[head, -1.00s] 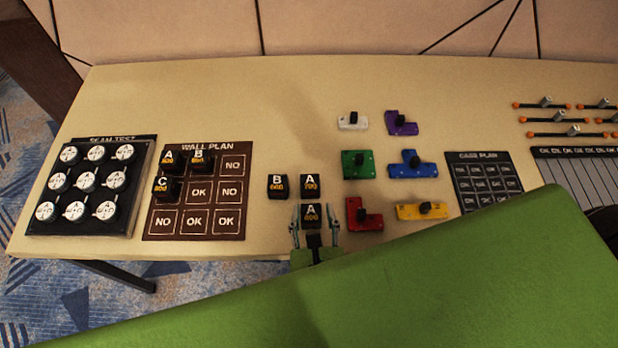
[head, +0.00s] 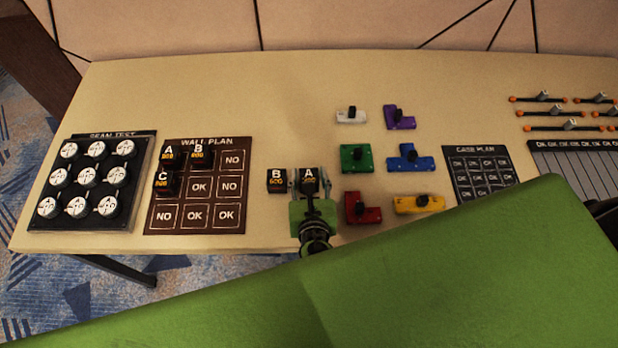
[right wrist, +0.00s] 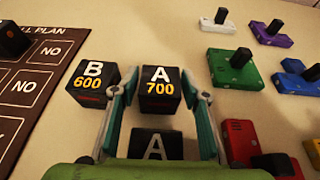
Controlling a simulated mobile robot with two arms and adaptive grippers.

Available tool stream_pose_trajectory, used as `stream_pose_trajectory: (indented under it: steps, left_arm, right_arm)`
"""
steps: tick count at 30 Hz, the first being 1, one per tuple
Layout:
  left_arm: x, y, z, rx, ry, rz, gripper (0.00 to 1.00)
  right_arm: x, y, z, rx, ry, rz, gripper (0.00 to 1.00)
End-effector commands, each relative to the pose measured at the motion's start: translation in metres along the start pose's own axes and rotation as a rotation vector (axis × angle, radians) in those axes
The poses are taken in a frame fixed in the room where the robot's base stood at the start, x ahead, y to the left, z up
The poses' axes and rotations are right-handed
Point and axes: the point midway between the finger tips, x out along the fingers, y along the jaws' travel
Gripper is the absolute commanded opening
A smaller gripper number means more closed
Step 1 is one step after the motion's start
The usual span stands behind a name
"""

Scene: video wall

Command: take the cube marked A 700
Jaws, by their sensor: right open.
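The black cube marked A 700 (right wrist: 160,98) stands on the table, its label readable in the right wrist view. In the head view the same cube (head: 309,175) shows between the fingertips of my right gripper (head: 309,184). The gripper is open, with one finger on each side of the cube; I cannot tell whether either touches it. Another cube marked A (right wrist: 153,146) lies nearer the palm, its number hidden. The cube marked B 600 (right wrist: 91,84) stands just left of the left finger. My left gripper is not in view.
The brown wall plan board (head: 196,226) holds several cubes at left, beside the black board of round white pieces (head: 140,190). Coloured blocks, including the green one (head: 357,158) and red one (head: 364,209), stand to the right. The table behind the cubes is clear.

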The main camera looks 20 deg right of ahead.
Motion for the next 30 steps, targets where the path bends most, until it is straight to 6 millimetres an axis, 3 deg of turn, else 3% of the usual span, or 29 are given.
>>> stream_pose_trajectory:
  steps: [3,7,19,25,27,30]
  left_arm:
    - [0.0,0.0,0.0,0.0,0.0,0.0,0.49]
    - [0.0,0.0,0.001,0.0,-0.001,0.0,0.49]
    - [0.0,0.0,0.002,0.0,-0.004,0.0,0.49]
    - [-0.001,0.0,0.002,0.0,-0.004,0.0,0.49]
    - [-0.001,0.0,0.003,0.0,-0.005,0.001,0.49]
    - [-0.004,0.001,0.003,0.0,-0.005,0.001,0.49]
  right_arm:
    - [0.0,0.0,0.0,0.001,0.0,0.0,0.42]
    - [0.0,0.0,0.0,0.001,0.0,0.0,0.1]
    - [-0.002,0.0,0.003,0.001,-0.001,0.001,0.1]
    - [-0.009,0.0,0.021,0.005,-0.003,0.001,0.1]
    - [-0.015,0.0,0.033,0.006,-0.004,0.001,0.1]
    - [-0.042,0.001,0.043,0.005,0.001,0.003,0.1]
